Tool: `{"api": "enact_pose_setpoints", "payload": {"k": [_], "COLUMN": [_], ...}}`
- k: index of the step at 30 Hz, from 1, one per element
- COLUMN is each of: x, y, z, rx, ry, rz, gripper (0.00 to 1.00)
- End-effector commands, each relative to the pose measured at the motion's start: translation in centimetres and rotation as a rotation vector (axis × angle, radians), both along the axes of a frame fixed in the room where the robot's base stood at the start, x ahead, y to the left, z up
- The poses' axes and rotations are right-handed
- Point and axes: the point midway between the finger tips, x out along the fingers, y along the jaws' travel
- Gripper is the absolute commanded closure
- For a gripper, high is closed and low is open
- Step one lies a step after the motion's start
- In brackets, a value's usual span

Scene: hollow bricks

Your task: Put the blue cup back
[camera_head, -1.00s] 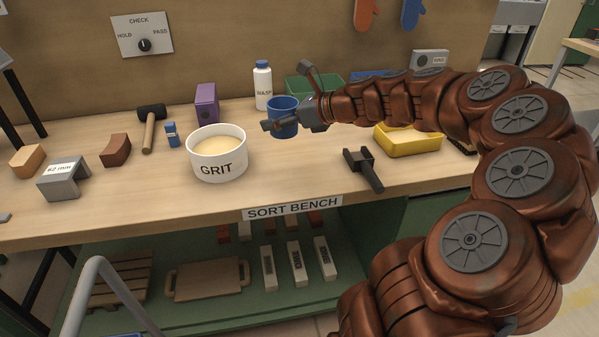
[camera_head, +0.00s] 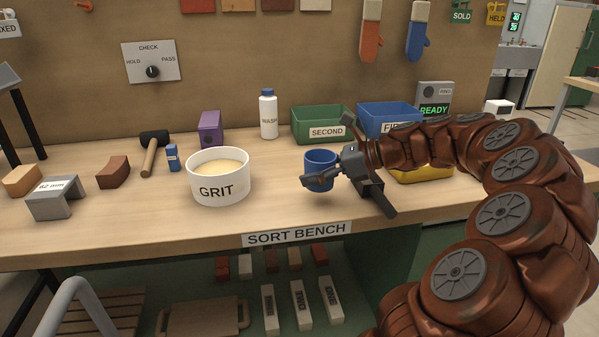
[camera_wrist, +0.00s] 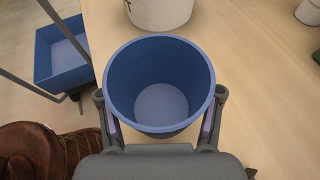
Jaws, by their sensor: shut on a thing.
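The blue cup (camera_head: 320,160) is upright over the sort bench, right of the white GRIT tub (camera_head: 218,178). My gripper (camera_head: 325,178) is shut on it from the right. In the wrist view the cup (camera_wrist: 160,85) is empty inside, with a finger of my gripper (camera_wrist: 160,118) against each side. Whether its base touches the bench is hard to tell; a shadow lies below it.
Behind stand a white bottle (camera_head: 268,115), a green SECOND bin (camera_head: 318,115) and a blue FIRST bin (camera_head: 375,113). A dark tool (camera_head: 380,200) and a yellow tray (camera_head: 425,175) are on the right. The bench front (camera_head: 300,215) is mostly clear.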

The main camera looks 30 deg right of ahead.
Motion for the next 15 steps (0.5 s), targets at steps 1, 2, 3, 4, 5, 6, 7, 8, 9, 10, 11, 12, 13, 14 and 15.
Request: {"api": "enact_pose_setpoints", "payload": {"k": [1,2,3,4,5,6,7,8,9,10,11,12,13,14,15], "x": [1.1,1.7,2.4,2.9,3.4,4.2,4.7,5.1,5.8,6.3,6.7,7.2,7.5,7.8,8.2], "y": [-0.2,-0.3,-0.5,-0.6,-0.8,-0.9,-1.1,-1.2,-1.3,-1.4,-1.5,-1.7,-1.8,-1.9,-1.9], "z": [-0.4,-0.4,-0.5,-0.5,-0.6,-0.6,-0.7,-0.8,-0.9,-0.9,-0.9,-0.8,-0.8,-0.9,-0.9], "rx": [-0.002,0.0,0.0,-0.002,-0.003,-0.003,-0.003,-0.003,-0.001,-0.001,-0.001,-0.002,-0.002,0.0,0.0], "ry": [0.002,0.003,0.003,0.003,0.002,0.001,0.001,0.003,0.004,0.002,0.002,0.001,0.001,0.001,0.002], "rz": [0.001,0.001,0.001,0.002,0.001,0.001,0.0,0.001,0.002,0.003,0.003,0.0,0.0,0.001,0.001], "gripper": [0.8,0.8,0.8,0.8,0.8,0.8,0.8,0.8,0.8,0.8,0.8,0.8,0.8,0.8,0.8]}}
